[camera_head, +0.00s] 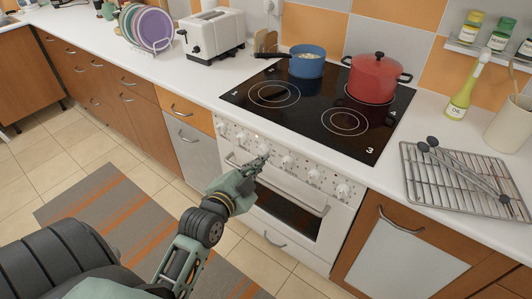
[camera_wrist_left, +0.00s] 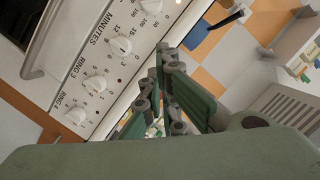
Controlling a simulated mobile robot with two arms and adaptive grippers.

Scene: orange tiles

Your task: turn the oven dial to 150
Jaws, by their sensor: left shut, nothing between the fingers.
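The white oven front (camera_head: 300,168) carries a row of white dials below the cooktop. In the left wrist view, a dial (camera_wrist_left: 150,6) with 50, 100 and 150 printed by it is cut by the top edge; I cannot tell its setting. Below it are the minutes dial (camera_wrist_left: 120,46), the ring 3 dial (camera_wrist_left: 95,84) and the ring 4 dial (camera_wrist_left: 76,115). My left gripper (camera_head: 264,158) is shut and empty, its tips close to the middle of the dial row in the head view. I cannot tell whether it touches a dial. My right gripper is not in view.
The oven handle (camera_head: 280,188) runs below the dials. A red pot (camera_head: 373,80) and a blue pan (camera_head: 306,64) stand on the black cooktop (camera_head: 310,118). A wire rack (camera_head: 440,190) with dark utensils lies on the right counter. The floor in front holds a striped rug (camera_head: 120,215).

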